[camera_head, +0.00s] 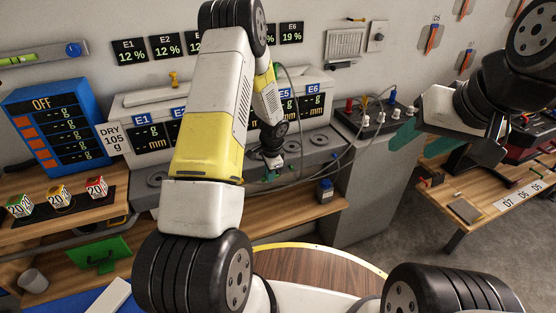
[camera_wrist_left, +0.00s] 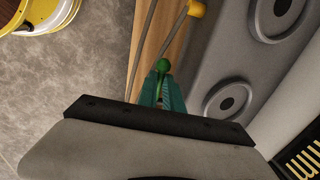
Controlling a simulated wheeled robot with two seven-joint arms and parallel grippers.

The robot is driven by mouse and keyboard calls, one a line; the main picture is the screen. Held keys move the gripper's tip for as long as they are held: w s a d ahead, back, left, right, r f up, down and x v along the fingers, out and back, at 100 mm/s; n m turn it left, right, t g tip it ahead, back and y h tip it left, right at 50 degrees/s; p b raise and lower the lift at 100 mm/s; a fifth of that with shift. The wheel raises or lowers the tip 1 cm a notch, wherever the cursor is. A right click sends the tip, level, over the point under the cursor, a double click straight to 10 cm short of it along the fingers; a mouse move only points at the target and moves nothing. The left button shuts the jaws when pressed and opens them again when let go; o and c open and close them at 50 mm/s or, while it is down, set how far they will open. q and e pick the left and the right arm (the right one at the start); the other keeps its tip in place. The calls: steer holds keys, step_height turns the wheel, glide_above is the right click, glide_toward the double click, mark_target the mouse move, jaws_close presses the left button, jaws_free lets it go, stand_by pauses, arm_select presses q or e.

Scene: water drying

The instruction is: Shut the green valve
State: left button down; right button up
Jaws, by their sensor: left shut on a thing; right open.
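The green valve shows in the left wrist view as a rounded green knob (camera_wrist_left: 162,65) at the tips of my left gripper's teal fingers. My left gripper (camera_wrist_left: 163,80) is shut on it. In the head view my left gripper (camera_head: 272,174) is small and far off, low at the front of the grey bench unit, and the valve can barely be told from the fingers there. The valve's stem and base are hidden by the fingers. My right gripper (camera_head: 405,130) is open and empty, raised at the right, away from the valve.
A yellow knob (camera_wrist_left: 196,8) on a thin rod is close beyond the green one. Grey round plates (camera_wrist_left: 232,100) lie to the right. In the head view, a black-and-blue container (camera_head: 325,190) stands on the wooden shelf. Cables (camera_head: 300,145) hang near my left gripper.

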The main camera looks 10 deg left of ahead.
mark_target(264, 180)
arm_select(q)
steer(key=shift+s+a+f, duration=0.1)
steer(key=shift+s+a, duration=0.15)
steer(key=shift+a, duration=0.3)
steer(key=shift+s+a+f+t+h, duration=0.2)
steer(key=shift+f+t+h, duration=0.2)
steer(key=shift+h, duration=0.2)
steer(key=shift+f+t+h, duration=0.3)
steer(key=shift+t+h, duration=0.1)
steer(key=shift+h, duration=0.2)
steer(key=shift+s+d+f+n+t+h, duration=0.1)
steer(key=shift+f+n+t+h, duration=0.1)
steer(key=shift+f+t+h, duration=0.45)
steer(key=shift+s+f+n+t+h, duration=0.1)
steer(key=shift+f+n+t+h, duration=0.25)
steer(key=shift+h, duration=0.5)
steer(key=shift+w, duration=0.1)
steer(key=shift+d, duration=0.1)
steer(key=c, duration=1.7)
jaws_free()
steer(key=shift+w+r+t, duration=0.15)
steer(key=shift+r+t, duration=0.05)
steer(key=shift+t, duration=0.1)
